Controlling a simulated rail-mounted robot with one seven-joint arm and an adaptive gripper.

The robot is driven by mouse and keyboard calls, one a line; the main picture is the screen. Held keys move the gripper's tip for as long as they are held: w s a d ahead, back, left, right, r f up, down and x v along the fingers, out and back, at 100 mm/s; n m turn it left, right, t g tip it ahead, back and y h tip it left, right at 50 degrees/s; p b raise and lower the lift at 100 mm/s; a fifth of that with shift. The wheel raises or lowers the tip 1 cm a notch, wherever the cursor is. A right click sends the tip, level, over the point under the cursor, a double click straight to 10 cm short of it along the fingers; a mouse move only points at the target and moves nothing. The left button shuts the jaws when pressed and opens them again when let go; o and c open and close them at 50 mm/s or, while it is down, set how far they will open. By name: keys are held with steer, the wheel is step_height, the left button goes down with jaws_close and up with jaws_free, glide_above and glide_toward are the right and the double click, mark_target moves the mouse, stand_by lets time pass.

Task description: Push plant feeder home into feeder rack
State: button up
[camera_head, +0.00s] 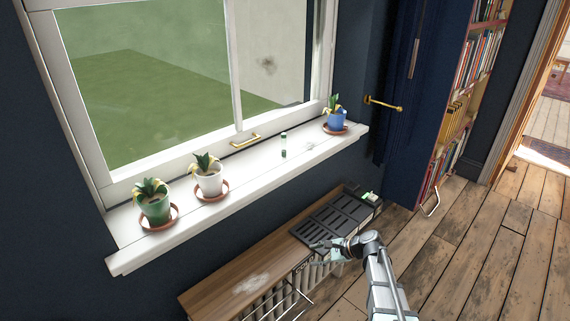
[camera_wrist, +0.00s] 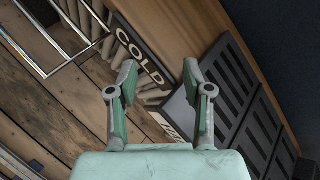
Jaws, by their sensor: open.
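A slim clear tube with a green top (camera_head: 283,145), which looks like a plant feeder, stands upright on the white windowsill. A small white-and-green item (camera_head: 369,197) is at the far right end of the wooden shelf; I cannot tell what it is. A black slotted rack (camera_head: 340,215) lies on the shelf; I cannot tell whether it is the feeder rack. It also shows in the wrist view (camera_wrist: 232,75). My gripper (camera_head: 324,252) is open at the rack's front edge. In the wrist view my gripper (camera_wrist: 158,80) has nothing between its fingers, with a dark "COLD" panel (camera_wrist: 140,58) beyond them.
Potted plants on saucers, green (camera_head: 154,205), white (camera_head: 208,178) and blue (camera_head: 337,117), stand on the windowsill (camera_head: 250,175). The wooden shelf (camera_head: 240,275) sits above a radiator with a metal rail (camera_wrist: 45,40). A brass handle (camera_head: 383,104) juts out at right.

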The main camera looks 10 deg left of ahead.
steer(key=w+r+m+t+y+p, duration=0.1)
steer(key=w+r+m+t+y, duration=0.15)
steer(key=w+r, duration=0.6)
steer(key=w+r+m+t+y+p, duration=0.1)
steer(key=w+r+m+t+p, duration=0.2)
steer(key=r, duration=1)
steer(key=w+r+m+t+y, duration=0.1)
steer(key=w+r+m, duration=0.35)
steer(key=r, duration=0.65)
steer(key=shift+y, duration=0.25)
steer(key=p+x, duration=0.1)
steer(key=x, duration=0.4)
steer(key=p+x, duration=0.2)
steer(key=x, duration=0.4)
steer(key=shift+w+a+r, duration=0.1)
steer(key=shift+w+r, duration=0.05)
steer(key=shift+w, duration=0.3)
steer(key=p, duration=0.3)
glide_above(284, 156)
steer(key=shift+w+d+r, duration=0.1)
steer(key=shift+w+d, duration=0.1)
steer(key=shift+w, duration=0.2)
steer(key=shift+w+a, duration=0.15)
steer(key=shift+a, duration=0.2)
steer(key=shift+c, duration=0.3)
jaws_close()
